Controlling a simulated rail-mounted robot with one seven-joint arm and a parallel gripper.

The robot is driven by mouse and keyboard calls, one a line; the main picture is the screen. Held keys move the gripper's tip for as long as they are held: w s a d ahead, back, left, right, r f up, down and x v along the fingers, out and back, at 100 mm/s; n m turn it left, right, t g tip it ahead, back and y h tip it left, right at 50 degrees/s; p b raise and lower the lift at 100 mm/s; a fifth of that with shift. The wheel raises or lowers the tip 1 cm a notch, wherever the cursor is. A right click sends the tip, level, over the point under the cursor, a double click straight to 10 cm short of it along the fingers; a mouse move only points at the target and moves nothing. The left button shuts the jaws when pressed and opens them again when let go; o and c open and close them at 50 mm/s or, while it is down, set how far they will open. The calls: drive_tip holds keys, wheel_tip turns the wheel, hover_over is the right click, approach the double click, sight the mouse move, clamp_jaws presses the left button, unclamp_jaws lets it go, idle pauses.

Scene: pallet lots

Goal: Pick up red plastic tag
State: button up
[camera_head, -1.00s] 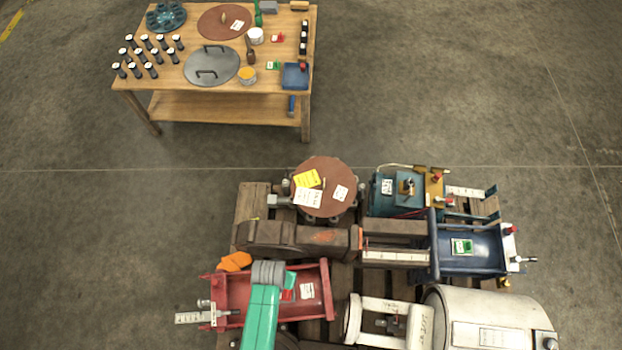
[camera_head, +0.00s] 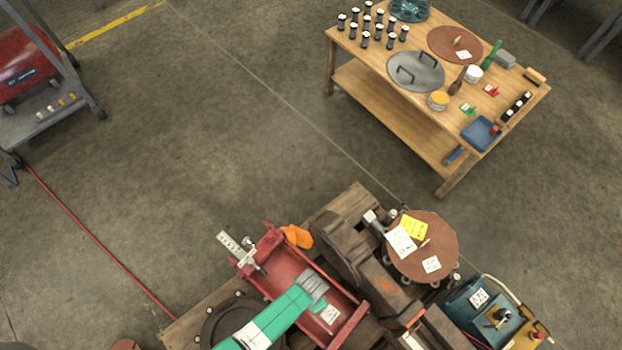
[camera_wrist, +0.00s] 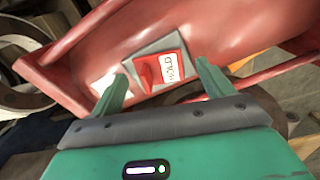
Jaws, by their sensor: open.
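A red plastic tag (camera_wrist: 170,67) marked HOLD, with a white label, lies on a grey square plate (camera_wrist: 136,57) inside a red channel-shaped part in the wrist view. My gripper (camera_wrist: 161,72) is open, with one green finger on each side of the tag at its near edge. Nothing is between the fingers that I can see as gripped. In the head view my gripper (camera_head: 317,298) is over the red channel part (camera_head: 284,262) and hides the tag there.
The red channel's raised rims stand close around my gripper. A brown cast part (camera_head: 352,252) and a round brown cover (camera_head: 435,240) with papers are to the right on the pallet. A wooden workbench (camera_head: 375,92) holds another small red tag (camera_head: 491,90). Open floor lies left.

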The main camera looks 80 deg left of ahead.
drive_tip(key=c, duration=1.1)
drive_tip(key=shift+o, duration=0.2)
drive_tip(key=shift+p, duration=0.3)
wheel_tip(320, 180, up, 10)
drive_tip(key=p, duration=0.6)
